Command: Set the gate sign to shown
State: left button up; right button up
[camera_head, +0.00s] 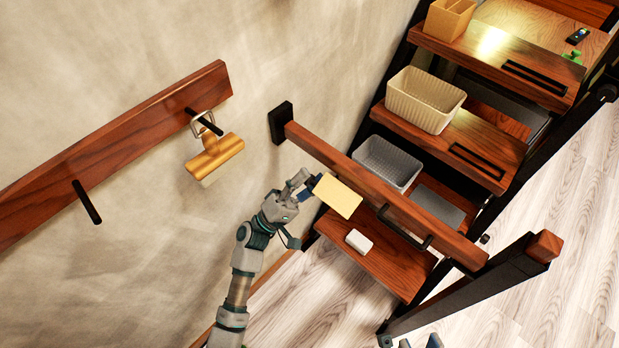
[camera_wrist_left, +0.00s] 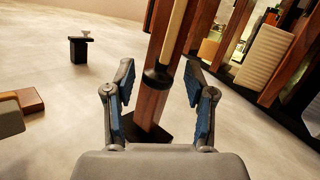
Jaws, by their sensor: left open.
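The gate is a brown wooden bar (camera_head: 380,187) running from a black wall mount (camera_head: 281,122) to the lower right. A flat pale yellow plate (camera_head: 341,197), which looks like the sign, is at the bar near its wall end. My left gripper (camera_head: 303,186) is open just left of the plate; I cannot tell whether they touch. In the left wrist view the open blue-padded fingers (camera_wrist_left: 160,105) stand either side of the bar (camera_wrist_left: 158,55), apart from it. A narrow yellow strip (camera_wrist_left: 175,30) shows along the bar there. Small blue-grey tips (camera_head: 434,341) at the bottom edge may be my right gripper.
A wall rail (camera_head: 120,125) with black pegs holds a gold clip (camera_head: 214,157) at left. Stair treads carry a cream basket (camera_head: 424,99), a grey basket (camera_head: 387,163) and a white block (camera_head: 358,241). A black post (camera_head: 470,290) stands at lower right.

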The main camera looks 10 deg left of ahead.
pick_arm(q)
jog(key=shift+w+d+r, duration=0.1)
grip_shut()
jog(key=shift+y, duration=0.3)
dwell(0.4)
